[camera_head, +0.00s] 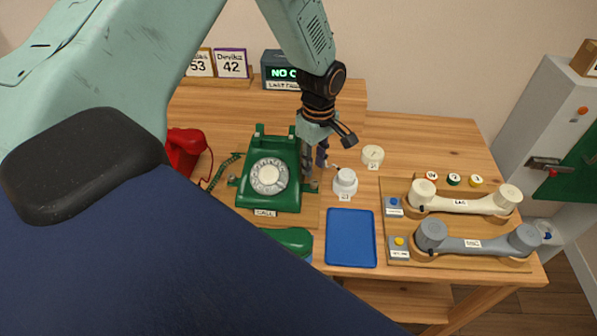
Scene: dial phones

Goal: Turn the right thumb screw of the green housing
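The green housing (284,200) is a dial phone body with a white dial (268,176), standing upright on the wooden table. A small knob, the right thumb screw (312,186), shows at its right side; a left one (232,181) shows at the other side. My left gripper (315,172) points down just right of the housing, close above the right screw. Its two fingers look apart, with a narrow gap and nothing visible between them. Whether a fingertip touches the screw is unclear. My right gripper is not in view.
A white round part (345,182) stands close right of the gripper, with a small cream gauge (373,155) behind. A blue tray (350,240) lies in front. A green handset (292,241) and red phone (184,150) are partly hidden. Cream (465,203) and grey (475,244) handsets rest at right.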

